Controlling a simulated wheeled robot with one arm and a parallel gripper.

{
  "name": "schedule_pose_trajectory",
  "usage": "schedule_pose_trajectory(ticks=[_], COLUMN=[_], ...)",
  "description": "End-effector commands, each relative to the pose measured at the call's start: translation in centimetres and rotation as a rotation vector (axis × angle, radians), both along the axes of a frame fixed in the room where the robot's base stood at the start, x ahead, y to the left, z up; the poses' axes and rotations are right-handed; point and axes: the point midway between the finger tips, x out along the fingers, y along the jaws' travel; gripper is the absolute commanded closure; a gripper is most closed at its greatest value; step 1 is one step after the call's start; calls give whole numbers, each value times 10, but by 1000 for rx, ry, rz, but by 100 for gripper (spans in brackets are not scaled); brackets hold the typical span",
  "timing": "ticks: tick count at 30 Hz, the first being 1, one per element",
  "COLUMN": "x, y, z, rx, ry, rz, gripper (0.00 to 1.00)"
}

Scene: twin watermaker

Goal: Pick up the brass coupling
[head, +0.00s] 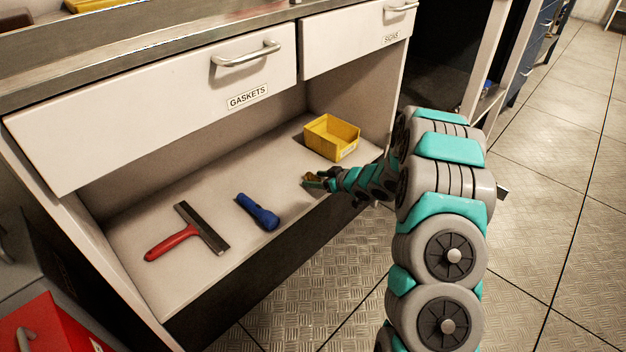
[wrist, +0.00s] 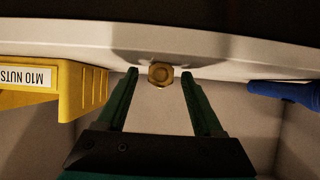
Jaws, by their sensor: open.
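The brass coupling (wrist: 161,75) is a small hexagonal brass piece with a round middle. In the wrist view it sits between the tips of my open gripper (wrist: 160,78), with a gap on each side. In the head view the coupling (head: 310,176) is a small brass spot on the shelf, partly hidden by my gripper (head: 317,182), which reaches in low from the right. How far the coupling is between the fingers in depth is hard to tell.
A yellow bin (head: 331,137), labelled M10 NUTS in the wrist view (wrist: 40,86), stands behind my gripper. A blue flashlight (head: 258,211) and a red-handled squeegee (head: 188,231) lie to the left on the shelf (head: 215,195). Drawers (head: 160,95) overhang the shelf.

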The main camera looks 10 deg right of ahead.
Motion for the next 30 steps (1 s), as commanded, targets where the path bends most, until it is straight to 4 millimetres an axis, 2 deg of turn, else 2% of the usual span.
schedule_pose_trajectory(ticks=[2, 20, 30], x=[0, 0, 0], y=[0, 0, 0], z=[0, 0, 0], rx=[0, 0, 0], ry=[0, 0, 0], rz=[0, 0, 0], gripper=[33, 100, 100])
